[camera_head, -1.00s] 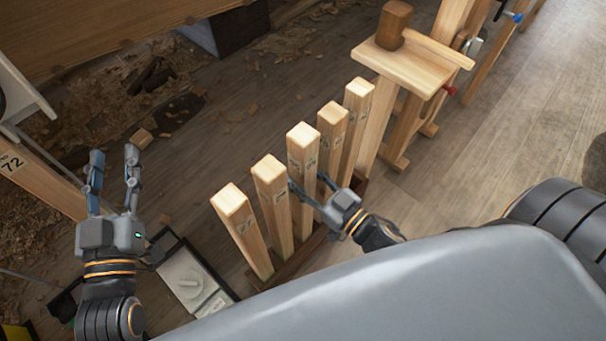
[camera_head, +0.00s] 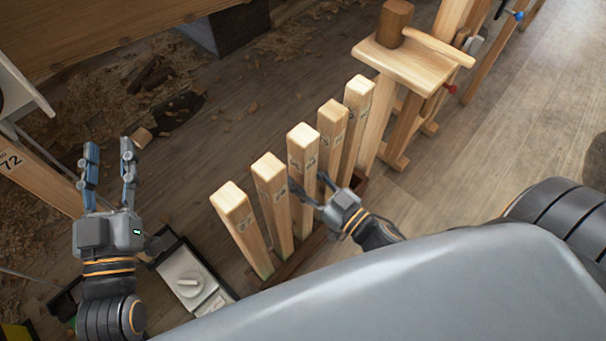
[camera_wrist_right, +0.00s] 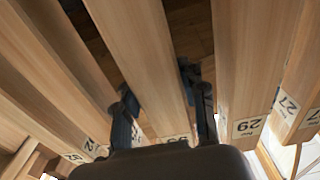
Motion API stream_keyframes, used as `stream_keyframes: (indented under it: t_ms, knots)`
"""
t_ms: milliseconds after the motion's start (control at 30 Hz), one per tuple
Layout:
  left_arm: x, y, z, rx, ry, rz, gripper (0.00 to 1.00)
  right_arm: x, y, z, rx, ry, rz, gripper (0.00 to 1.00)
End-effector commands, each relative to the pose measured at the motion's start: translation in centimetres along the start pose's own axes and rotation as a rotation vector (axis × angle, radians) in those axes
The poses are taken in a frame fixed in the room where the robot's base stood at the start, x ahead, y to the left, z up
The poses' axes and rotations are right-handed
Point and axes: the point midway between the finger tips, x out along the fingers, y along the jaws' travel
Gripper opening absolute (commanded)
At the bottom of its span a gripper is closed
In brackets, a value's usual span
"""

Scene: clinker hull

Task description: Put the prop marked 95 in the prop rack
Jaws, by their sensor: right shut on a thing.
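Several upright square wooden props stand in a row in a dark wooden rack (camera_head: 287,272). My right gripper (camera_head: 311,186) is shut on the middle prop (camera_head: 302,140) of the row, with one finger on each side. The held prop (camera_wrist_right: 140,55) also shows between the fingers of the right gripper (camera_wrist_right: 166,112) in the right wrist view. Its label is mostly hidden behind the gripper, so I cannot read its number. My left gripper (camera_head: 109,165) is open and empty, left of the row and apart from it.
Neighbouring props (camera_head: 268,190) stand close on both sides of the held one. A wooden stand with a mallet (camera_head: 395,25) is behind the row at the right. A grey box with a dial (camera_head: 190,283) is near my left gripper. Open floor lies at the right.

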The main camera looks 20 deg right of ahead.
Motion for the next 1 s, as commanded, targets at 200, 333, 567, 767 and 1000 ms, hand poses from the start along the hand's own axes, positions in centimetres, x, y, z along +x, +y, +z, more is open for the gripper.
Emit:
stream_keyframes:
  t_ms: [200,333,567,767,1000]
  knots:
    - [0.1,0.1,-0.2,-0.001,0.01,0.001,0.4,0.1,0.0,-0.1,0.0,0.005,-0.001,0.64]
    - [0.1,0.1,-0.2,-0.001,0.009,0.001,0.4,0.0,0.0,-0.1,0.0,0.003,-0.001,0.68]
    - [0.1,0.1,-0.3,-0.002,0.012,0.002,0.4,-0.2,0.0,0.2,0.0,-0.004,0.001,0.68]
    - [0.1,0.1,-0.3,-0.001,0.009,0.001,0.4,-2.6,0.0,0.3,0.001,-0.006,0.001,0.68]
    - [0.0,0.0,-0.2,-0.001,0.008,0.001,0.4,-7.8,0.0,0.2,0.002,-0.004,0.0,0.68]
